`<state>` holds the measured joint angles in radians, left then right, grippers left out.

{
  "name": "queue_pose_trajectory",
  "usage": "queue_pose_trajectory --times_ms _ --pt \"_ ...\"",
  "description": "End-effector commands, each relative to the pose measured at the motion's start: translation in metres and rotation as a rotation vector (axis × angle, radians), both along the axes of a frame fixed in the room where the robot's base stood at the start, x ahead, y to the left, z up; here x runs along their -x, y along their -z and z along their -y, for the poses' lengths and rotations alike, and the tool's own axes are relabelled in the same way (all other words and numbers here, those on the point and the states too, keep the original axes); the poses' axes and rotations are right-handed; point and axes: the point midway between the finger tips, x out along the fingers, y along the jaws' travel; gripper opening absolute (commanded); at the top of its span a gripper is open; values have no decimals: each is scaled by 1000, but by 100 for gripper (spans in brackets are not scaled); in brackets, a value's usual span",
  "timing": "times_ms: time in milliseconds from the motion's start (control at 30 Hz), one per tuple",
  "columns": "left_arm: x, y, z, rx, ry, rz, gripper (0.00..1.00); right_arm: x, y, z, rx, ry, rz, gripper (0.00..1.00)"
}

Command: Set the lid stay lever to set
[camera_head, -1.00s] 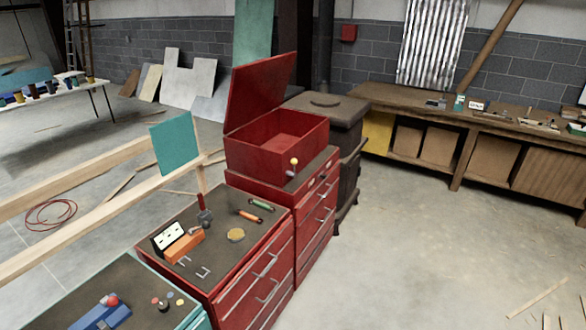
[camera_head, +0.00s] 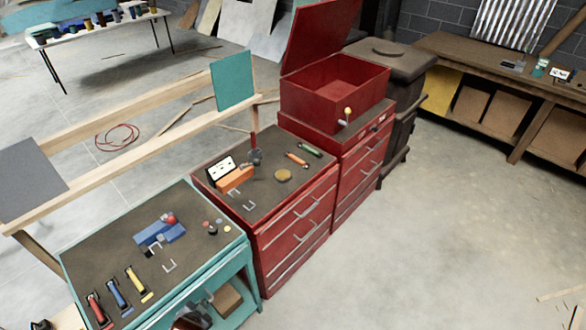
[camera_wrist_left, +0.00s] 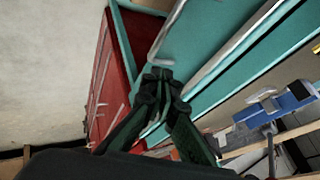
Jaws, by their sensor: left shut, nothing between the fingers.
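The red box (camera_head: 333,98) stands on the far red cabinet with its lid (camera_head: 320,38) raised. A small lever with a yellow knob (camera_head: 348,111) sits at the box's near right corner; its marked positions are too small to read. My left gripper (camera_head: 196,312) is low at the bottom edge of the head view, beside the teal cart and well away from the lever. In the left wrist view its fingers (camera_wrist_left: 160,80) are together and empty, near the teal cart's edge. My right gripper is not in view.
The near red cabinet (camera_head: 205,176) carries a socket block, screwdrivers and small hardware. The teal cart (camera_head: 70,228) holds a blue vise (camera_head: 160,232) and several tools. A dark stove (camera_head: 402,62) stands behind the box. The concrete floor at right is mostly clear.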

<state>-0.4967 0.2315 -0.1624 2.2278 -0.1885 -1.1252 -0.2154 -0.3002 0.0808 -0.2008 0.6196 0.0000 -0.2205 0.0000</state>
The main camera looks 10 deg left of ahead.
Motion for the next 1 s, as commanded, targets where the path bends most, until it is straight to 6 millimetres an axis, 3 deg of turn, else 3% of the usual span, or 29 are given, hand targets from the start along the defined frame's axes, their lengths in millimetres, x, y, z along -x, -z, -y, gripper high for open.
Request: queue_pose_trajectory --times_ms 33,200,300,400,500,567,1000 --pt "-18 -39 -6 -81 69 57 0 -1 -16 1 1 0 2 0" --pt "-75 -149 -7 -394 331 248 0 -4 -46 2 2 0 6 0" --pt "-100 -214 5 -589 484 351 0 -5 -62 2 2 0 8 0" --pt "-114 -261 20 -748 600 427 0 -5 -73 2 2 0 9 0" --pt "-120 -284 31 -837 663 467 0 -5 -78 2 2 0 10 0" --pt "-121 -289 34 -859 680 478 0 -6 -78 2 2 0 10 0" --pt "-121 -289 35 -865 683 480 0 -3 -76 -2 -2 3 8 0"
